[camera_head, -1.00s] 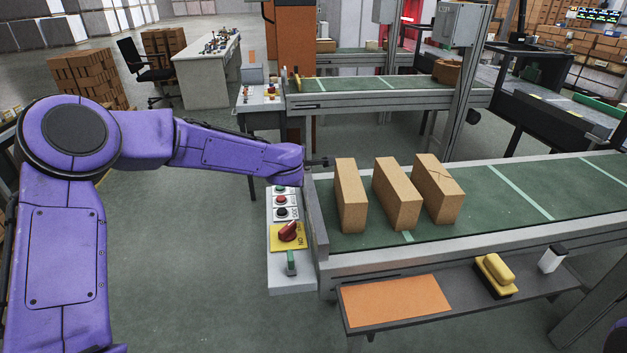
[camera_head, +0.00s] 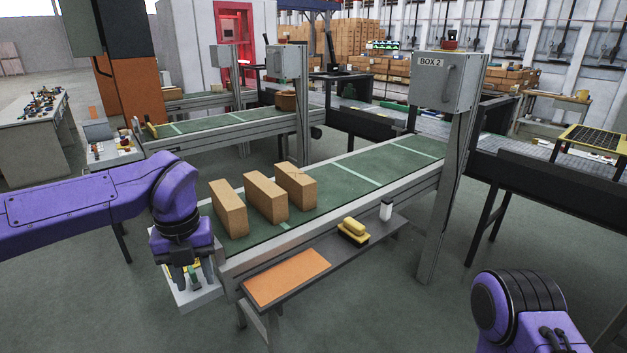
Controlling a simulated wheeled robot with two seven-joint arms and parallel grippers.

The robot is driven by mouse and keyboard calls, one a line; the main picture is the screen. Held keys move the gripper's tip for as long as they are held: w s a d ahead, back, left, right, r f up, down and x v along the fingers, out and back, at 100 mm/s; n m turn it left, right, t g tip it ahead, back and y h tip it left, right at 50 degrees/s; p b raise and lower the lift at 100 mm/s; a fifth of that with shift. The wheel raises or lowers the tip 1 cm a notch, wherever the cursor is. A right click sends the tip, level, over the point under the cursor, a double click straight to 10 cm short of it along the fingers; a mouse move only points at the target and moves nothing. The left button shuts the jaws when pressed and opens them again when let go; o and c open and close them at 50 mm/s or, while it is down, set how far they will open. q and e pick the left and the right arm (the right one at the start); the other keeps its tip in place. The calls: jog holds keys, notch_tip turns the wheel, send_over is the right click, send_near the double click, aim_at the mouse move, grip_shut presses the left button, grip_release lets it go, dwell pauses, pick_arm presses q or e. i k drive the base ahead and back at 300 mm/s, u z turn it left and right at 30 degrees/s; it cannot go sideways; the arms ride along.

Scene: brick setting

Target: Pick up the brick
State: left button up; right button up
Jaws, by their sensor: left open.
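Three tan bricks stand in a row on the green conveyor belt (camera_head: 330,191). They are a left brick (camera_head: 231,210), a middle brick (camera_head: 266,198) and a right brick (camera_head: 296,187), whose top looks cracked. My left gripper (camera_head: 192,284) points down just left of the belt's near left end, in front of the control panel. It is open, with nothing seen between its fingers, and is apart from the bricks. Part of my right arm (camera_head: 520,308) shows at the bottom right; its gripper is out of the picture.
A shelf along the belt's front side carries an orange sheet (camera_head: 287,278), a yellow-handled tool (camera_head: 354,231) and a small white block (camera_head: 386,210). A post with a grey box (camera_head: 441,82) rises at the belt's right. Behind is another conveyor (camera_head: 215,130).

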aim_at(300, 189)
jog(key=z, duration=0.6)
jog(key=i, duration=0.85)
jog(key=z, duration=0.45)
jog(key=i, duration=0.9)
jog(key=u, duration=0.9)
jog(key=i, duration=0.7)
jog(key=u, duration=0.6)
